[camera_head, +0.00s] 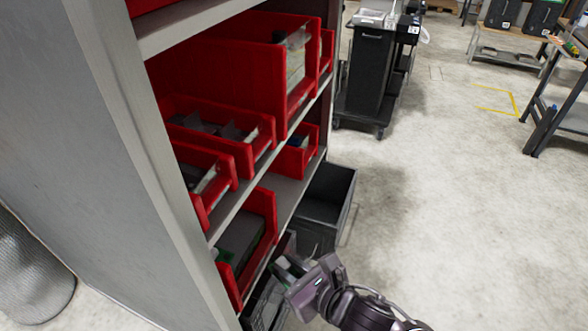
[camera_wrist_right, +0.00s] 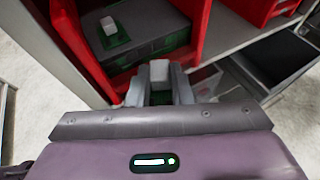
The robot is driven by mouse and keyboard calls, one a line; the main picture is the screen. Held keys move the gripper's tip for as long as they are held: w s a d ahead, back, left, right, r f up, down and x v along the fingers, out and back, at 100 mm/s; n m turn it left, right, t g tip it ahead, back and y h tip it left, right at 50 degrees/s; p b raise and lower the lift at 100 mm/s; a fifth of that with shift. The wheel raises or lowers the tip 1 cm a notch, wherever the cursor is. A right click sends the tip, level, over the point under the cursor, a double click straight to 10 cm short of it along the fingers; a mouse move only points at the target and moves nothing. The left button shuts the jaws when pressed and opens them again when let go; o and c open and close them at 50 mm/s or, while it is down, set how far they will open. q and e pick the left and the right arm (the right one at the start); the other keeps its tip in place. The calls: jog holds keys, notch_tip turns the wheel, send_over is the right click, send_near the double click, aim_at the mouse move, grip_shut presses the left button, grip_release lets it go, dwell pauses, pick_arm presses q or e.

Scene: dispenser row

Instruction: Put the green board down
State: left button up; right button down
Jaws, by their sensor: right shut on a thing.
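My right gripper (camera_head: 285,271) is low at the front of the shelf, beside the lower red bin. It is shut on the green board, of which a little green (camera_head: 292,261) shows between the fingers. In the right wrist view, a pale block (camera_wrist_right: 159,71) stands between the fingers (camera_wrist_right: 160,88); most of the board is hidden there. Another green piece with a pale block (camera_wrist_right: 113,34) lies on a dark stack inside the red bin (camera_wrist_right: 98,75), just beyond the fingers. My left gripper is not in view.
Several red bins (camera_head: 252,207) stand on the grey shelf unit (camera_head: 115,110). An open dark grey box (camera_head: 322,213) is on the floor side, beyond the gripper. A black cart (camera_head: 365,75) stands farther back.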

jog(key=w+d+r+m+t+h, duration=0.2)
jog(key=w+d+r, duration=0.1)
jog(key=w+r, duration=0.3)
jog(key=w+d+r+m+t+h, duration=0.1)
jog(key=w+d+r+m+h, duration=0.1)
jog(key=w+d+r, duration=0.45)
jog(key=d+r+m+h, duration=0.2)
jog(key=d+r, duration=0.1)
jog(key=d, duration=0.3)
jog(key=d+r+m+t+h, duration=0.1)
jog(key=d+r+m+h, duration=0.2)
jog(key=d, duration=0.3)
jog(key=shift+w+r, duration=0.2)
jog(key=shift+r, duration=0.55)
jog(key=shift+s, duration=0.1)
